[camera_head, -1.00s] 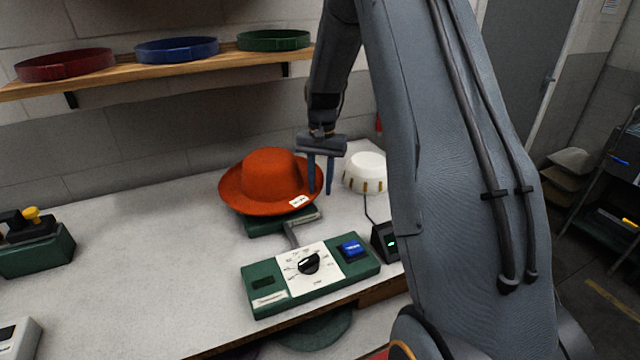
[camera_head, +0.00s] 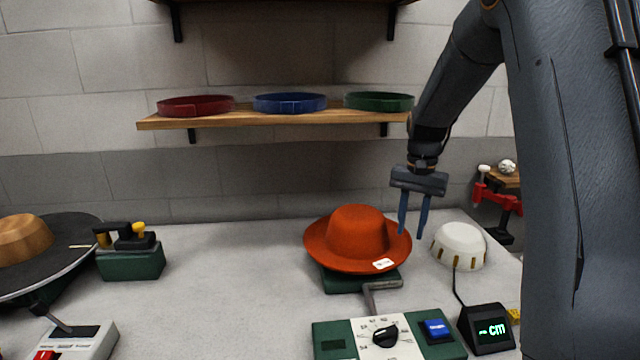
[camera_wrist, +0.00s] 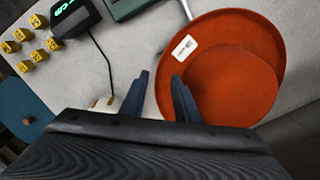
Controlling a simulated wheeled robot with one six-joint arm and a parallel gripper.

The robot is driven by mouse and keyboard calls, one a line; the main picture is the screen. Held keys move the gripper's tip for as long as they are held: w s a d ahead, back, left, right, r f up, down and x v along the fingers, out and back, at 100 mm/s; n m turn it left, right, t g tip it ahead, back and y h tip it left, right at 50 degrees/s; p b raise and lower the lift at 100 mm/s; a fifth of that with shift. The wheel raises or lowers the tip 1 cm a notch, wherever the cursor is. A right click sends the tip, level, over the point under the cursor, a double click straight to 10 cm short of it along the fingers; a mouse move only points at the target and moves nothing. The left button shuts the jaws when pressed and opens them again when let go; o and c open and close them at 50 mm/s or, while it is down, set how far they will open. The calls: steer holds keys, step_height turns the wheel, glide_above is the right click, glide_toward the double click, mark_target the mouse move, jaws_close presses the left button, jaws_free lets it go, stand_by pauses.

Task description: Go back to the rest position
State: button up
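My gripper (camera_head: 414,215) points down with its two blue fingers apart and nothing between them. In the head view it hangs by the right side of the orange hat (camera_head: 357,232). The hat rests upright on a green base (camera_head: 340,283), with a white tag on its brim. In the wrist view the open fingers (camera_wrist: 158,100) show beside the hat (camera_wrist: 230,85), one of them overlapping the brim's edge in the picture. Whether that finger touches the brim I cannot tell.
A white dome (camera_head: 459,245) stands right of the gripper. A control box (camera_head: 385,335) and a small display (camera_head: 487,328) are in front. A shelf (camera_head: 230,121) with red, blue and green bands hangs behind. Left are a green block (camera_head: 131,262) and a wooden form on a dark disc (camera_head: 60,255).

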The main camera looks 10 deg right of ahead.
steer(key=s+a+f+n, duration=0.1)
steer(key=s+a+n, duration=0.1)
steer(key=s+a, duration=0.2)
steer(key=s+a+f+n+t, duration=0.1)
steer(key=s+a, duration=0.3)
steer(key=s, duration=0.7)
steer(key=s+a+f+n+t, duration=0.1)
steer(key=s+a+f+n, duration=0.2)
steer(key=s, duration=0.5)
steer(key=shift+s+a+f+n+h+b, duration=0.1)
steer(key=shift+s+a+n+h+b, duration=0.2)
steer(key=shift+a+n+b, duration=0.25)
steer(key=shift+d, duration=0.1)
steer(key=shift+w, duration=0.1)
